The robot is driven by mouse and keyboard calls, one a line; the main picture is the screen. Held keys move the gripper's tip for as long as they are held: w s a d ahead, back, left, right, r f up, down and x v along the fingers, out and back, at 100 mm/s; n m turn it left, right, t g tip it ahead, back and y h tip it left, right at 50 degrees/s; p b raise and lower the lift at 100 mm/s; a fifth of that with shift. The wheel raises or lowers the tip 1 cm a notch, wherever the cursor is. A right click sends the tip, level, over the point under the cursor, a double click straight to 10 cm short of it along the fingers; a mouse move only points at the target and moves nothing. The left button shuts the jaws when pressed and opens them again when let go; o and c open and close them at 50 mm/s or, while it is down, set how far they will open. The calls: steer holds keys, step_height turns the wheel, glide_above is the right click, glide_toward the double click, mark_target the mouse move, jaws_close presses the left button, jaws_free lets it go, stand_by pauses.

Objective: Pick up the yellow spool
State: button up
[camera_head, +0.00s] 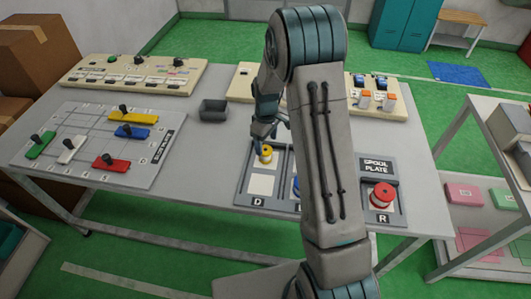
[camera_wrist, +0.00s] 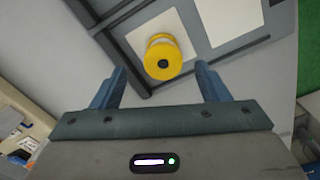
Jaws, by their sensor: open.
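The yellow spool (camera_head: 265,154) stands on the spool plate (camera_head: 242,190), at the back left of it in the head view. In the wrist view the yellow spool (camera_wrist: 163,57) lies ahead of my gripper (camera_wrist: 163,84), roughly centred between the two blue fingers. The fingers are spread wide with nothing between them. In the head view my gripper (camera_head: 265,132) is at the spool, pointing down, partly hidden by my wrist. I cannot tell its exact height above the spool.
A red spool (camera_head: 382,196) stands at the plate's right; a blue spool (camera_head: 296,187) is mostly hidden behind my arm. A dark open bin (camera_head: 213,111) is left of my gripper. A board with coloured sliders (camera_head: 95,145) covers the table's left.

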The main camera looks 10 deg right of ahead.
mark_target(265, 149)
steer(key=shift+a+f+p, duration=0.2)
steer(key=shift+f+p, duration=0.8)
steer(key=shift+f, duration=1.95)
steer(key=c, duration=1.1)
steer(key=shift+r, duration=0.1)
